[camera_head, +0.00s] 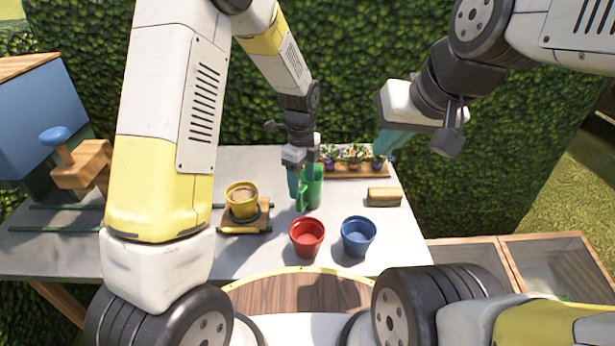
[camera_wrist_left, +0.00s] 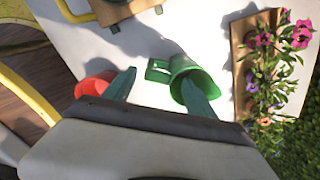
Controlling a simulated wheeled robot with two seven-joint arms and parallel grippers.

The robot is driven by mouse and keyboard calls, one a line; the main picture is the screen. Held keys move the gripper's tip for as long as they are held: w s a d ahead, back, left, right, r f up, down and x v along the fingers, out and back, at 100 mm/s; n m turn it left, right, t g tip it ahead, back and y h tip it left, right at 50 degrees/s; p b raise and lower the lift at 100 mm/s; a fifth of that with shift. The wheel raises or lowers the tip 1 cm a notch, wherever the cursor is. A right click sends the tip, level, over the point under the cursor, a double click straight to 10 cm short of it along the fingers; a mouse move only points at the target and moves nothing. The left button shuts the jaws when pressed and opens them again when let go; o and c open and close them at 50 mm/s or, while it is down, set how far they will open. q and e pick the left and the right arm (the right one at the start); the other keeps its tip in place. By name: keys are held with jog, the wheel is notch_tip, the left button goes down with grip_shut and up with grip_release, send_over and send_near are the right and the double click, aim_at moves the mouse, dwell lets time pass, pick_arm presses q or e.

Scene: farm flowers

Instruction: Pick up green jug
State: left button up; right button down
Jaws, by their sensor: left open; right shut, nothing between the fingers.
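The green jug (camera_head: 315,190) stands on the pale table near the back middle. In the left wrist view the green jug (camera_wrist_left: 182,66) shows its open mouth, with its handle to the left. My left gripper (camera_head: 299,192) points down at the jug and is open. In the wrist view the right finger of my left gripper (camera_wrist_left: 163,80) overlaps the jug's mouth, and the handle lies between the fingers; whether they touch cannot be told. My right gripper (camera_head: 386,142) is shut and empty, raised above the table at right.
A red pot (camera_head: 307,238) and a blue pot (camera_head: 358,237) stand in front of the jug. A yellow pot (camera_head: 242,201) is on a wooden stand at left. A wooden flower planter (camera_head: 350,172) and a small wooden block (camera_head: 384,197) are to the right.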

aim_at(308, 194)
pick_arm(q)
notch_tip(308, 194, down, 8)
jog(key=shift+a+f, duration=0.1)
jog(key=shift+a, duration=0.05)
dwell(0.3)
grip_shut()
